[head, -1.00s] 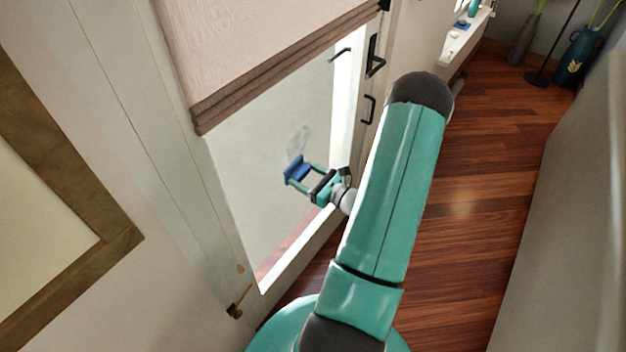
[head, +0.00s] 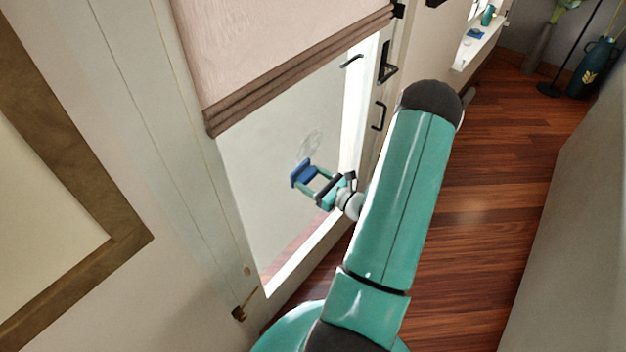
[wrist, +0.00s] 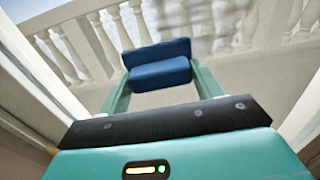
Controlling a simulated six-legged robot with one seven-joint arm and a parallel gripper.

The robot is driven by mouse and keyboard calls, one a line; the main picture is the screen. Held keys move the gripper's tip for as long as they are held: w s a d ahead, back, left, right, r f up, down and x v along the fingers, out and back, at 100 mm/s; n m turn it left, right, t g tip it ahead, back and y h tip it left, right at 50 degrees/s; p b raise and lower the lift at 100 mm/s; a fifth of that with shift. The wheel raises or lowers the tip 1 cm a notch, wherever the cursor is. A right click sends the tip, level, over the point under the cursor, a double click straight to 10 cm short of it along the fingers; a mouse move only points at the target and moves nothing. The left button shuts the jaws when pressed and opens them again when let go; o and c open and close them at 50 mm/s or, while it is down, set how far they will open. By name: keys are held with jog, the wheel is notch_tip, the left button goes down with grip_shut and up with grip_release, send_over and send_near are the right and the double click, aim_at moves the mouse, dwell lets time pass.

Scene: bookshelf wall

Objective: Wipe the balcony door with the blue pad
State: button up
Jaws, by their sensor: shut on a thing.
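The balcony door has a tall glass pane (head: 260,190) in a white frame, with a pinkish blind (head: 285,45) over its upper part. A faint pale smudge (head: 311,143) shows on the glass. My gripper (head: 308,177) is shut on the blue pad (head: 302,172) and holds it in front of the glass, just below the smudge. In the wrist view the blue pad (wrist: 158,68) sits between my teal fingertips, with its wide face turned away towards the glass. Whether the pad touches the glass I cannot tell. The smudge is not clear in the wrist view.
Black handles (head: 379,116) stand out from the door frame, right of the gripper. A wooden picture frame (head: 125,235) is at left. Wooden floor (head: 470,215) runs clear at right, beside a pale wall (head: 575,200). A white balustrade (wrist: 70,50) shows through the glass.

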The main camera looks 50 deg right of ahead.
aim_at(310, 162)
jog(key=shift+w, duration=0.4)
jog(key=shift+w+d, duration=0.25)
jog(key=shift+d, duration=2.25)
jog(key=shift+w+d, duration=0.3)
jog(key=shift+d, duration=2.25)
jog(key=shift+w+d, duration=0.25)
jog(key=shift+d, duration=2.25)
jog(key=shift+r, duration=1.1)
jog(key=shift+a, duration=2.1)
jog(key=shift+s+a, duration=0.2)
jog(key=shift+a, duration=1.05)
jog(key=shift+s+a, duration=0.2)
jog(key=shift+a, duration=1)
jog(key=shift+s+a, duration=0.2)
jog(key=shift+a, duration=1.05)
